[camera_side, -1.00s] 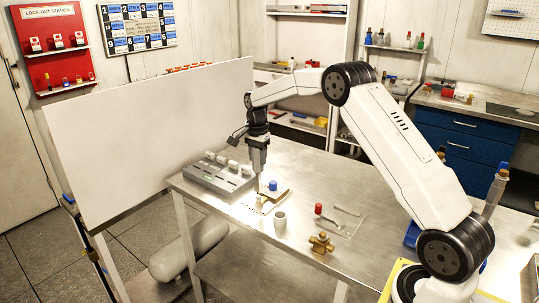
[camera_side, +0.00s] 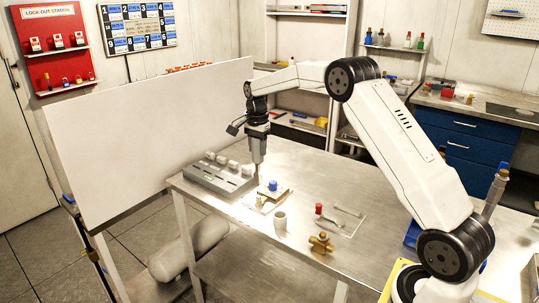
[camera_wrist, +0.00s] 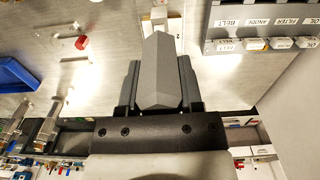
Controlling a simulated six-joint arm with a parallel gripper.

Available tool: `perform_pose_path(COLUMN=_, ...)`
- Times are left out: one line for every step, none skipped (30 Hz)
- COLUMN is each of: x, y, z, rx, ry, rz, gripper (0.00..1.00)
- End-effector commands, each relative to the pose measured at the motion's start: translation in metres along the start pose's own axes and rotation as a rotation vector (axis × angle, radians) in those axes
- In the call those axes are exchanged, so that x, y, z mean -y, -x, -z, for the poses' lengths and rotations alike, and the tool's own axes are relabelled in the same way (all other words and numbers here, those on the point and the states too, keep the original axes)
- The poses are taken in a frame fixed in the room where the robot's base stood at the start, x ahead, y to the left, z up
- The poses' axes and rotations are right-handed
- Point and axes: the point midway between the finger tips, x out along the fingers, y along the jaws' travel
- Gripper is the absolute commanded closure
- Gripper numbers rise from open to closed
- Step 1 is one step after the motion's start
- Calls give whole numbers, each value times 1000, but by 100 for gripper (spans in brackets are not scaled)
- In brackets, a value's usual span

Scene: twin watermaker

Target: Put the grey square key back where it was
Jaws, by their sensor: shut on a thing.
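My gripper (camera_side: 258,158) points down above the bench, close to the labelled grey rack. In the wrist view my gripper (camera_wrist: 158,88) is shut on the grey square key (camera_wrist: 156,65), a plain grey bar with flat faces that runs out between the two fingers. In the side view the key is too small to make out clearly at the fingertips. A pale plate (camera_wrist: 168,40) lies beyond the key's far end, partly hidden by it. I cannot tell whether the key touches anything below it.
The grey rack (camera_side: 218,177) with labelled slots stands left of my gripper. A blue-topped part (camera_side: 273,185), a pale cup (camera_side: 280,221), a brass fitting (camera_side: 321,243) and a red-ended tool (camera_side: 319,209) stand or lie nearby. A tall white panel (camera_side: 150,135) borders the bench's left side.

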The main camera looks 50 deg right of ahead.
Motion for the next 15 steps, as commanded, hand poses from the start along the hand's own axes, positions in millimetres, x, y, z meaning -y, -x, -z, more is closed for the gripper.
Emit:
perform_pose_path(x=0, y=1, z=0, rx=0, ry=0, rz=1, gripper=100)
perform_pose_path(x=-1, y=1, z=0, rx=0, ry=0, rz=1, gripper=100)
perform_pose_path(x=-1, y=1, z=0, rx=-1, ry=-1, rz=1, gripper=100)
perform_pose_path(x=-2, y=2, z=-1, rx=-1, ry=-1, rz=2, gripper=100)
perform_pose_path(x=-3, y=2, z=-1, rx=-1, ry=-2, rz=1, gripper=100)
perform_pose_path(x=-5, y=2, z=-2, rx=0, ry=-2, rz=1, gripper=100)
perform_pose_path(x=-6, y=2, z=-2, rx=0, ry=-3, rz=1, gripper=100)
perform_pose_path(x=-8, y=3, z=-2, rx=-1, ry=-4, rz=2, gripper=100)
perform_pose_path(x=-11, y=4, z=-3, rx=-1, ry=-5, rz=2, gripper=100)
perform_pose_path(x=-13, y=5, z=-4, rx=-1, ry=-6, rz=2, gripper=100)
perform_pose_path(x=-16, y=5, z=-5, rx=0, ry=-7, rz=1, gripper=100)
perform_pose_path(x=-19, y=6, z=-6, rx=-1, ry=-9, rz=1, gripper=100)
perform_pose_path(x=-22, y=7, z=-7, rx=0, ry=-10, rz=1, gripper=100)
perform_pose_path(x=-26, y=8, z=-8, rx=-1, ry=-12, rz=2, gripper=100)
perform_pose_path(x=-30, y=9, z=-10, rx=-1, ry=-14, rz=2, gripper=100)
